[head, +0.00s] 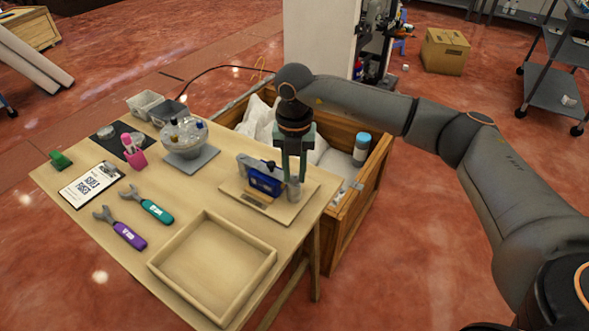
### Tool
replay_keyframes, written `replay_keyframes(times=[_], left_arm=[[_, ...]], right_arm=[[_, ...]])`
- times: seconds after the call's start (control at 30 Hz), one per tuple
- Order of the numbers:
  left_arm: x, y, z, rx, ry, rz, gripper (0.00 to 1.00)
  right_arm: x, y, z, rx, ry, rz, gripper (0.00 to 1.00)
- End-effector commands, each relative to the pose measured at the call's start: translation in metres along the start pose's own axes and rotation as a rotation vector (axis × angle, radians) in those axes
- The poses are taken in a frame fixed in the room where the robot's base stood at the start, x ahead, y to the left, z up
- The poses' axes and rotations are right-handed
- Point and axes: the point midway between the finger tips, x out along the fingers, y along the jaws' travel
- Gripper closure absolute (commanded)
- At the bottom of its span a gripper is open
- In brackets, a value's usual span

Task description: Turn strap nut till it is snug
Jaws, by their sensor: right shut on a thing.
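My right gripper (293,180) comes down from above at the right end of the dispenser build. It is shut at the strap nut's place; its fingers hide the nut, so I cannot see the nut's thread or seating. A blue block with a grey part (262,182) stands just left of the fingers, on a light wooden base board (238,194). A small pale cylindrical piece (293,193) shows at the fingertips. My left gripper is out of view.
A wooden crate (357,202) stands behind the table.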

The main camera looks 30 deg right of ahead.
Motion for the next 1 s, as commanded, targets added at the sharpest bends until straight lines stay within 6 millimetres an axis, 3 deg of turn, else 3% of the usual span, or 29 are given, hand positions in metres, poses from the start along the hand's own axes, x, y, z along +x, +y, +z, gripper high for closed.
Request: replay_keyframes(times=[0.3,0.33,0.6,0.87,1.0], left_arm=[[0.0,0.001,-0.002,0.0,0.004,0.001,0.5],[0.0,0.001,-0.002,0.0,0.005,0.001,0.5],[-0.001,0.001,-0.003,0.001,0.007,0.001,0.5],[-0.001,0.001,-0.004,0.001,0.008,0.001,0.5],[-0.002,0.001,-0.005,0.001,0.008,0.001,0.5]], right_arm=[[-0.001,0.0,0.001,0.002,-0.004,0.003,1.0],[-0.001,0.0,0.001,0.002,-0.004,0.003,0.7],[-0.001,0.0,0.001,0.001,-0.002,0.001,0.43],[-0.002,0.0,0.001,0.0,-0.002,0.001,0.43],[-0.018,0.001,0.001,0.0,-0.004,0.003,0.43]])
